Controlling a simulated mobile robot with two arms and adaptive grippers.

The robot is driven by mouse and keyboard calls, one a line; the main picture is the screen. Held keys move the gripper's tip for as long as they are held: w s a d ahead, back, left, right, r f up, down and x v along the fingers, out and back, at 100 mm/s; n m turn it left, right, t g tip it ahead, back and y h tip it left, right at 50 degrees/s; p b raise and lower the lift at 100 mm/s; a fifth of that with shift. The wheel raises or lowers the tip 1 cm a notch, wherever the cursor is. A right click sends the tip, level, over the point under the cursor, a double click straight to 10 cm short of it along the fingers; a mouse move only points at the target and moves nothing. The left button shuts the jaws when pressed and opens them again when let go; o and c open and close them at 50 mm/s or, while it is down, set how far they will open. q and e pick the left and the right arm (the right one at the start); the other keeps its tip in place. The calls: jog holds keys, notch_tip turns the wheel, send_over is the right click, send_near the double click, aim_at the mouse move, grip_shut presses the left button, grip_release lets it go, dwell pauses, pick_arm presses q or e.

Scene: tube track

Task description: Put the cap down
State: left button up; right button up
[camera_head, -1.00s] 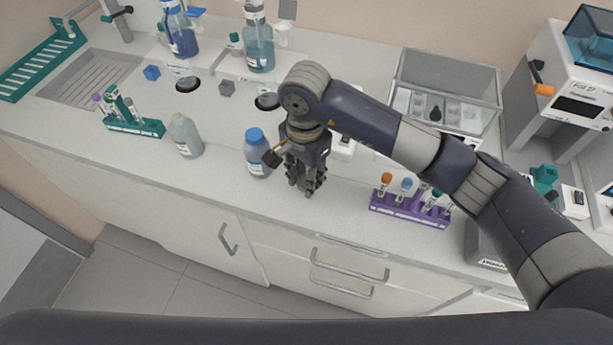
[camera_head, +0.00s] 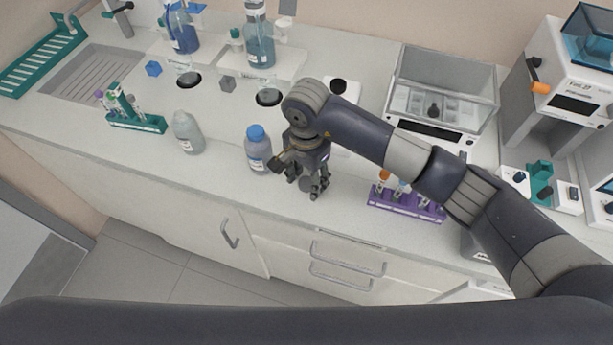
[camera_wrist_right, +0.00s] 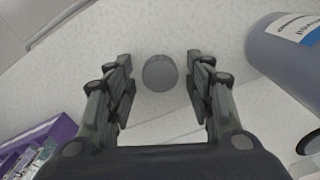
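A round grey cap (camera_wrist_right: 160,73) lies on the white counter in the right wrist view, between my fingertips with clear gaps on both sides. It also shows partly behind the fingers in the head view (camera_head: 306,185). My right gripper (camera_head: 308,190) points down over the counter's front part. Its fingers (camera_wrist_right: 160,80) are spread and touch nothing. A bottle with a blue cap (camera_head: 257,150) stands just left of the gripper. A grey bottle (camera_head: 188,134) stands further left; I cannot tell whether its top is capped. My left gripper is not in view.
A purple tube rack (camera_head: 405,204) stands right of the gripper, partly behind my arm. A green tube rack (camera_head: 137,121) is at the left. A balance with a clear enclosure (camera_head: 440,90) stands behind. The counter between the grey and blue-capped bottles is free.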

aim_at(306, 182)
jog(key=shift+r, duration=0.3)
notch_tip(306, 182, up, 12)
jog(key=b, duration=0.3)
jog(key=shift+b, duration=0.4)
jog(key=shift+f, duration=0.2)
